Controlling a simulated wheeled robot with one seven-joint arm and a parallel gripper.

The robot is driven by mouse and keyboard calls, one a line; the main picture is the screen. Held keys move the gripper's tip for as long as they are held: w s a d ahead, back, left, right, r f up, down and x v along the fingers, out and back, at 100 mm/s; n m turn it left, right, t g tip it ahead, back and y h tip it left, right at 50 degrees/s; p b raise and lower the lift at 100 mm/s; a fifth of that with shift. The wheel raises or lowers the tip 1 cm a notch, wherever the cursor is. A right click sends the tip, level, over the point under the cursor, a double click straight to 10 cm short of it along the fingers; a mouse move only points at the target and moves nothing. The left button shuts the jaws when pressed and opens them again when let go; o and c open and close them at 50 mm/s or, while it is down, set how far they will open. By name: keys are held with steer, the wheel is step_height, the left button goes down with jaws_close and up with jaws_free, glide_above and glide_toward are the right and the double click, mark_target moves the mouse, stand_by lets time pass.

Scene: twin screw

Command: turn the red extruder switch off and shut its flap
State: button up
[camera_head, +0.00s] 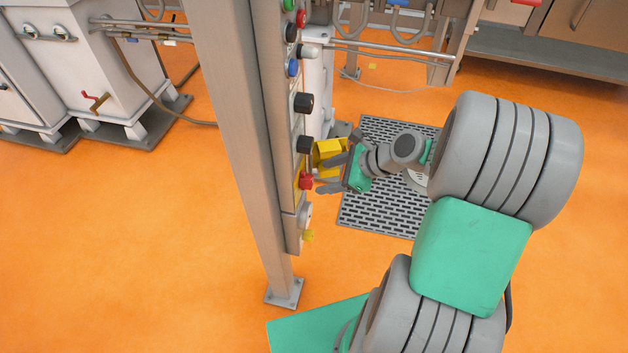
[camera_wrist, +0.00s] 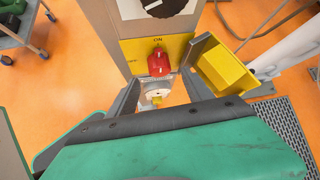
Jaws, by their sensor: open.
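The red switch (camera_head: 306,180) sits on a yellow plate low on the side of the upright control panel. It also shows in the wrist view (camera_wrist: 159,63), with lettering on the plate above it. The yellow flap (camera_head: 328,153) stands open, swung out from the panel; in the wrist view the flap (camera_wrist: 224,68) is a hollow yellow box to the right of the switch. My gripper (camera_head: 338,172) is open in front of the switch. In the wrist view its fingers (camera_wrist: 160,85) are spread, the right one close to the flap; I cannot tell whether it touches.
Black knobs (camera_head: 303,103) and colored buttons (camera_head: 293,67) line the panel above the switch. A key-like yellow part (camera_head: 308,236) is below. The panel's metal post (camera_head: 240,120) stands at left. A dark floor grating (camera_head: 375,215) lies behind my arm.

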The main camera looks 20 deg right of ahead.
mark_target(312, 181)
steer(key=x, duration=0.6)
steer(key=shift+b, duration=0.35)
jaws_close()
